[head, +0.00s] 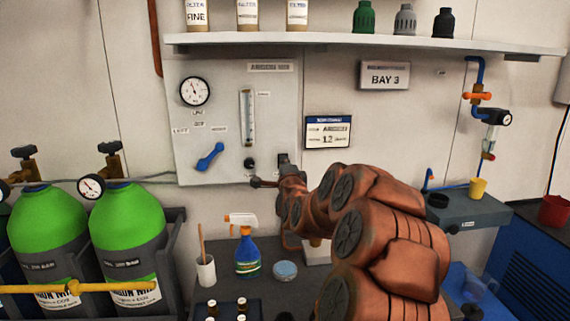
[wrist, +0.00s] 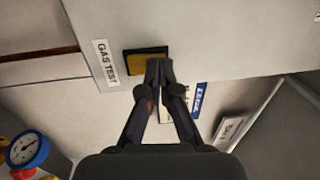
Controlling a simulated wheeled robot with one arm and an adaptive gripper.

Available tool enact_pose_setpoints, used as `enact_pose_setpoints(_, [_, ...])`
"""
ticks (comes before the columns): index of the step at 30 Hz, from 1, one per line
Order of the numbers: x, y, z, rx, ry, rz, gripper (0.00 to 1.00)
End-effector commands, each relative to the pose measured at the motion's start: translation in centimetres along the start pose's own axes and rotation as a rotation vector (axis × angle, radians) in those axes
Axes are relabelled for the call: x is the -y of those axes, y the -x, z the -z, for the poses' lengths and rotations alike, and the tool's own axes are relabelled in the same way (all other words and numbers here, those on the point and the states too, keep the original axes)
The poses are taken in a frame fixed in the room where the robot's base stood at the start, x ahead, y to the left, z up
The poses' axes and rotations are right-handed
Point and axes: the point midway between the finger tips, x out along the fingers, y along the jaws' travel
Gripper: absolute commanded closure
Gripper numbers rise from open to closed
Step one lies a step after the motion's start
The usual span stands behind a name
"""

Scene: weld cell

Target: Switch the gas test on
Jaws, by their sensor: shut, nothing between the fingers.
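The gas test switch (wrist: 146,66) shows in the wrist view as an amber rocker in a black frame, beside the "GAS TEST" label (wrist: 106,62) on a pale panel. My gripper (wrist: 158,66) is shut and empty, its fingertips together at the right edge of the switch and covering part of it. I cannot tell whether they touch it or which way the rocker is tilted. In the head view my gripper (head: 256,183) is low at the right part of the grey gas panel (head: 225,95), and the switch is hard to make out.
The panel carries a round gauge (head: 195,91), a flow tube (head: 247,117), a blue lever (head: 210,157) and a black knob (head: 249,163). Green gas cylinders (head: 127,222) stand at left. A spray bottle (head: 246,251), a brush cup (head: 205,270) and a round tin (head: 285,270) stand below.

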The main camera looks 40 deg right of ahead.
Motion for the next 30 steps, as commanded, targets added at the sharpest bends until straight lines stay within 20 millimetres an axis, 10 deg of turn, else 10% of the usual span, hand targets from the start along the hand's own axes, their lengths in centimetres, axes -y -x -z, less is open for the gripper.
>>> enact_pose_setpoints(30, [0.5, 1.6, -0.5, -0.001, 0.000, -0.045, 1.00])
